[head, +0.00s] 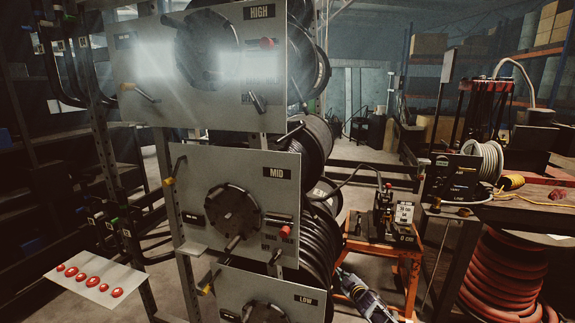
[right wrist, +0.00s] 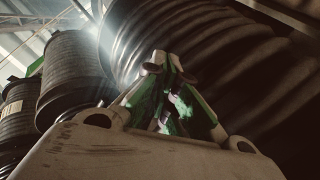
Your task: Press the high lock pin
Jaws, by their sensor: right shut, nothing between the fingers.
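The panel marked HIGH (head: 215,100) stands at the top of the reel rack in the head view. It carries a red knob (head: 267,43) at its right, a yellow-tipped lever (head: 128,88) at its left and a dark handle (head: 257,103) near its bottom edge. I cannot tell for sure which of these is the lock pin. My right gripper (head: 345,274) is low, right of the LOW panel and well below the HIGH panel. In the right wrist view its fingers (right wrist: 168,62) are shut and empty, with ribbed hose coils (right wrist: 205,40) behind. My left gripper is not in view.
The MID panel (head: 258,205) and LOW panel (head: 262,298) sit below, with hose reels behind them. An orange stand (head: 410,262) with a machine is close to my right gripper. A plate with several red buttons (head: 110,287) is at lower left. A workbench is at right.

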